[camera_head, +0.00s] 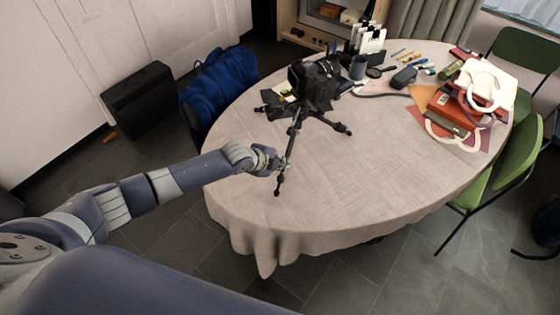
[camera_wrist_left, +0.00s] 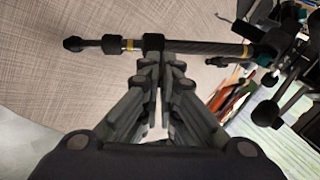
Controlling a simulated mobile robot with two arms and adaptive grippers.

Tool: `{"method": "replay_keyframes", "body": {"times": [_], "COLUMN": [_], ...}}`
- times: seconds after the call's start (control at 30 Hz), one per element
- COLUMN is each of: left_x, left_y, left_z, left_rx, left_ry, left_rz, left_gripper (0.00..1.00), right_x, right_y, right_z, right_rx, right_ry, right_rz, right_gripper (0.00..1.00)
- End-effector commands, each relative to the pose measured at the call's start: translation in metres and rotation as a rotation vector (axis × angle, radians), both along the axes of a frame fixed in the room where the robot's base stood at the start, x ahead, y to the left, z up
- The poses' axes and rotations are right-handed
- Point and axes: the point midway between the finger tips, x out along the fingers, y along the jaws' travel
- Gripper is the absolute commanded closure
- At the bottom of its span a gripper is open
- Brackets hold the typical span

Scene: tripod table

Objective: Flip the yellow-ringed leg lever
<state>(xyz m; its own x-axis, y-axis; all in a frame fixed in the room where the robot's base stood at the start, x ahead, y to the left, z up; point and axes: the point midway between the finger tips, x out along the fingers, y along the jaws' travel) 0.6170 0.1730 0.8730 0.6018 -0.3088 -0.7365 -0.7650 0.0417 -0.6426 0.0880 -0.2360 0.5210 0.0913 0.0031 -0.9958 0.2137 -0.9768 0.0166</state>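A black camera (camera_head: 315,75) sits on a black tripod (camera_head: 297,122) on the cloth-covered table. One tripod leg points towards me, its foot (camera_head: 277,192) on the cloth. In the left wrist view this leg (camera_wrist_left: 200,48) runs across the top, with a yellow ring (camera_wrist_left: 130,45) beside a dark clamp block (camera_wrist_left: 153,42) and another yellow band further right. My left gripper (camera_head: 278,162) is at this leg. Its fingertips (camera_wrist_left: 159,68) are close together, just below the clamp block. Contact with the lever cannot be made out. My right gripper is not in view.
Pens, a dark cup (camera_head: 358,67), a small dark case (camera_head: 404,78) and red boxes (camera_head: 447,112) lie towards the back and right. Green chairs (camera_head: 505,170) stand at the right, a blue bag (camera_head: 219,88) at the left.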

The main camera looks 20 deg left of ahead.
Motion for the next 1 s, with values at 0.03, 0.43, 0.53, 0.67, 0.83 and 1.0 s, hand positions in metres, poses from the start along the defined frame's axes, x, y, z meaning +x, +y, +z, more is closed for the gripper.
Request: {"method": "replay_keyframes", "body": {"times": [0.03,0.43,0.53,0.67,0.83,1.0], "left_x": [0.005,0.011,0.012,0.012,0.012,0.012], "left_y": [0.001,-0.001,-0.001,-0.001,-0.002,-0.002], "left_z": [0.004,0.006,0.007,0.007,0.008,0.008], "left_rx": [0.003,0.002,0.000,0.001,0.000,0.000], "left_ry": [0.025,0.211,0.229,0.239,0.240,0.239], "left_rz": [0.001,0.010,0.012,0.012,0.011,0.011], "left_gripper": [1.00,1.00,1.00,1.00,1.00,1.00], "right_x": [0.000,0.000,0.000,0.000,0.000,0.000], "right_y": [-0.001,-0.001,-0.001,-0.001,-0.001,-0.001], "right_z": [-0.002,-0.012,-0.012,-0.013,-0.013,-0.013], "right_rx": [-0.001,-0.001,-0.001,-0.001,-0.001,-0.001], "right_ry": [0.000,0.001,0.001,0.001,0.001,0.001], "right_rz": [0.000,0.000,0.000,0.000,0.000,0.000], "right_gripper": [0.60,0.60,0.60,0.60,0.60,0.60]}}
